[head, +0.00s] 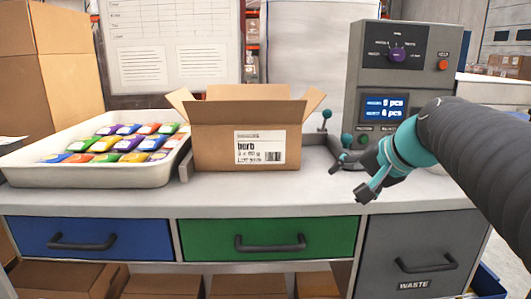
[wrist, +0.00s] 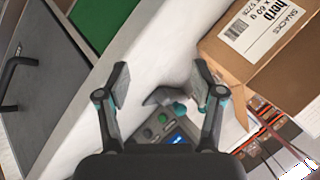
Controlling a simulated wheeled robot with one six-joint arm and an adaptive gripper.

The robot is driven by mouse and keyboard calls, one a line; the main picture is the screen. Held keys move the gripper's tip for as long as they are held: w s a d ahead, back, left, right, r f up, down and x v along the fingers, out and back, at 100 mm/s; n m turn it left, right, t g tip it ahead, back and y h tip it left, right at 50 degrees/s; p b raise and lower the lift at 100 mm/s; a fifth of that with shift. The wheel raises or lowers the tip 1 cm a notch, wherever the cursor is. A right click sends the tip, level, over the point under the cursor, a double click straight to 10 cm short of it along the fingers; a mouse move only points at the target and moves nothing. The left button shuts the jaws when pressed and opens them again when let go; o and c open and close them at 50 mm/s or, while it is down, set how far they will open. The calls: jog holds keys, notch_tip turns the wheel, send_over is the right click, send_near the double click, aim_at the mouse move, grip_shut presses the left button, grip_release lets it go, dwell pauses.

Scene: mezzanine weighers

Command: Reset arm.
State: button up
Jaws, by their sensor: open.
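My gripper (head: 369,178) is at the right of the head view, in front of the weigher machine and above the bench's front part. In the wrist view my gripper (wrist: 160,88) has its two fingers wide apart with nothing between them. Beneath it show the pale bench top (wrist: 150,50) and a small control panel with green buttons and a blue screen (wrist: 178,138). My arm comes in from the right edge of the head view and hides part of the machine.
An open carton (head: 215,150) stands mid-bench, with a white tray (head: 60,178) of colourful packets to its left. The weigher (head: 405,75) with knob and display stands right, levers beside it. Below are blue (head: 35,240), green (head: 330,240) and grey waste (head: 440,235) fronts.

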jog(key=s+a+f+n+g+h, duration=0.1)
jog(key=s+f+n+h, duration=0.3)
jog(key=s+f, duration=1.4)
jog(key=s+n+g, duration=0.1)
jog(key=s+n, duration=0.1)
jog(key=n, duration=0.1)
jog(key=shift+a+f+g, duration=0.15)
jog(key=shift+f+g, duration=0.2)
jog(key=shift+g, duration=0.05)
